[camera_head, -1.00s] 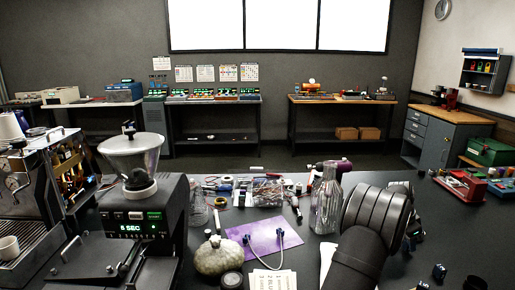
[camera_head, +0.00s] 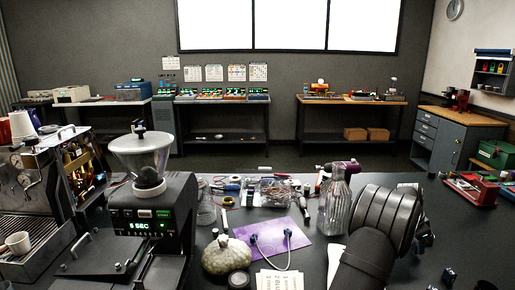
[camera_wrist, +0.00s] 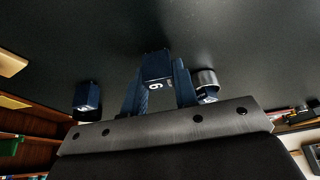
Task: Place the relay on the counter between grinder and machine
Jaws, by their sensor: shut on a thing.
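The relay (camera_wrist: 156,66), a small dark blue block with a white digit, is between the two blue fingers of my gripper (camera_wrist: 158,80) in the wrist view. The fingers are shut on its sides. In the head view my arm hides the gripper and the held relay. The grinder (camera_head: 152,212), with a clear hopper and a green display, stands left of centre. The espresso machine (camera_head: 28,185), with one side open, stands at the far left. A narrow strip of dark counter lies between them, partly hidden by the grinder. My arm is at the right, well away from that strip.
A glass bottle (camera_head: 336,205) stands left of my arm. Another dark blue block (camera_wrist: 88,96) and a grey-topped cylinder (camera_wrist: 206,80) flank the gripper in the wrist view.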

